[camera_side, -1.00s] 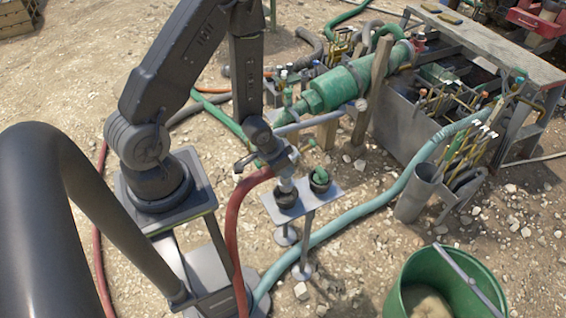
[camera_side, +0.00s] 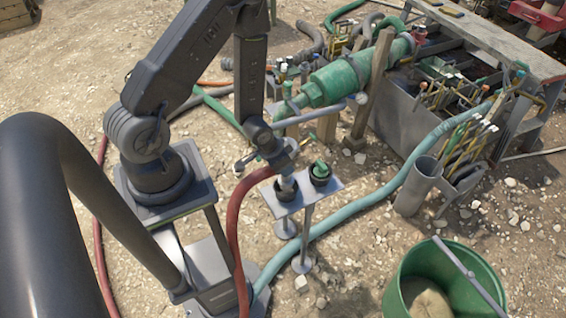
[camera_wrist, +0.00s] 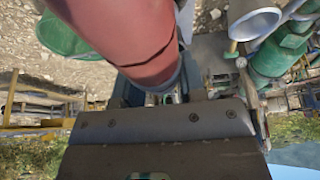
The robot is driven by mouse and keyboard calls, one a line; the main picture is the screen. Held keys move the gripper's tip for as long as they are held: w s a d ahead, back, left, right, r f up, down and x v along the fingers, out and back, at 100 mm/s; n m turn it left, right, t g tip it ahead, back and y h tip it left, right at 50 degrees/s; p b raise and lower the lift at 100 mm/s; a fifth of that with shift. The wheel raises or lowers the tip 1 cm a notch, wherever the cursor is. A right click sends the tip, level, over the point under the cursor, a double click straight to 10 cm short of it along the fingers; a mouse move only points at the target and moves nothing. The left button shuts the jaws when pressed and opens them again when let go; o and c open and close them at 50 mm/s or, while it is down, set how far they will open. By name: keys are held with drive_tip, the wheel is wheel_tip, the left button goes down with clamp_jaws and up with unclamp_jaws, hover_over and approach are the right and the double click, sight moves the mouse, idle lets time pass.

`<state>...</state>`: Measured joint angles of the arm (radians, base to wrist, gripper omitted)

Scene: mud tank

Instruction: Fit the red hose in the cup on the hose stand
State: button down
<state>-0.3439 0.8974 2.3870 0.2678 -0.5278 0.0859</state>
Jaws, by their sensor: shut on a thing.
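The red hose (camera_side: 233,215) rises from the ground and bends over to my gripper (camera_side: 284,162). My gripper is shut on the hose near its end, above the hose stand (camera_side: 303,201). The hose stand is a small grey plate on legs with two dark cups. A pale end piece points down from my gripper at the left cup (camera_side: 287,193); I cannot tell how deep it sits. The right cup (camera_side: 320,178) holds a green fitting. In the wrist view the red hose (camera_wrist: 120,35) fills the upper middle, between the jaws, and hides the cups.
A green bucket (camera_side: 396,285) stands at the lower right. A green pump (camera_side: 350,80) and a metal tank (camera_side: 405,125) stand behind.

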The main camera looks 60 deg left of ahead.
sight(283, 181)
drive_tip(key=shift+f, duration=1.8)
idle(0.9)
drive_tip(key=c, duration=0.6)
unclamp_jaws()
drive_tip(key=shift+v, duration=3.75)
